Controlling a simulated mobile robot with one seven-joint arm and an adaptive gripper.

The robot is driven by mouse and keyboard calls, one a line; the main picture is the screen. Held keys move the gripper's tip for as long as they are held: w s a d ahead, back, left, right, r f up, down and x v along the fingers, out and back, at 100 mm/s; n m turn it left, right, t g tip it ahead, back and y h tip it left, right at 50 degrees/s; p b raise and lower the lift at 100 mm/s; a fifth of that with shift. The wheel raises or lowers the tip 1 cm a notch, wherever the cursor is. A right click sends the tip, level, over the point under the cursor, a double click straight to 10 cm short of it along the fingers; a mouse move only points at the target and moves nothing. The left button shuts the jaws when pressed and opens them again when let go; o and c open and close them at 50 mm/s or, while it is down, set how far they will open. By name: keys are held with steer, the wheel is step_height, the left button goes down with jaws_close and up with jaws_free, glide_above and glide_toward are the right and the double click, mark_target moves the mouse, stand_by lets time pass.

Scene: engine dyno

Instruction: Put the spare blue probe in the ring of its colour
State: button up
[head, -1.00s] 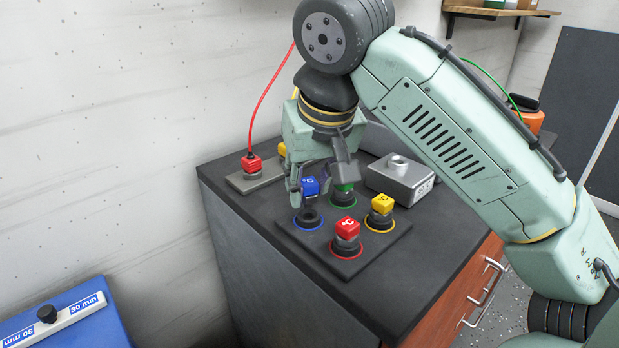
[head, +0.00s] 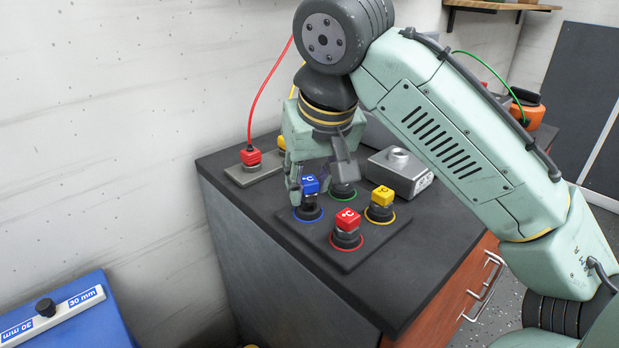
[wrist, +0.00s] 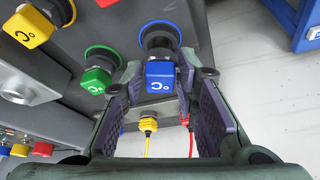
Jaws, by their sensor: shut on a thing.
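The blue probe (head: 310,185) has a blue cube head marked °C and stands upright over the blue ring (head: 309,219). My gripper (head: 322,178) is shut on its head, one finger on each side. In the wrist view the blue head (wrist: 160,75) is between the fingertips, with the black socket and blue ring (wrist: 178,28) directly behind it. The probe's lower end merges with the dark socket, so I cannot tell whether it is fully seated.
Red (head: 347,220), yellow (head: 382,197) and green (wrist: 95,80) probes stand in matching rings close by on the dark plate (head: 290,228). A grey metal box (head: 400,173) is to the right. A cabled red connector (head: 250,156) sits at the back left.

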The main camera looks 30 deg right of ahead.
steer(key=shift+f+b, duration=0.5)
steer(key=shift+f, duration=0.4)
steer(key=o, duration=1.1)
steer(key=shift+c, duration=0.2)
steer(key=shift+r, duration=0.1)
steer(key=shift+r+p, duration=3.45)
steer(key=shift+r, duration=0.3)
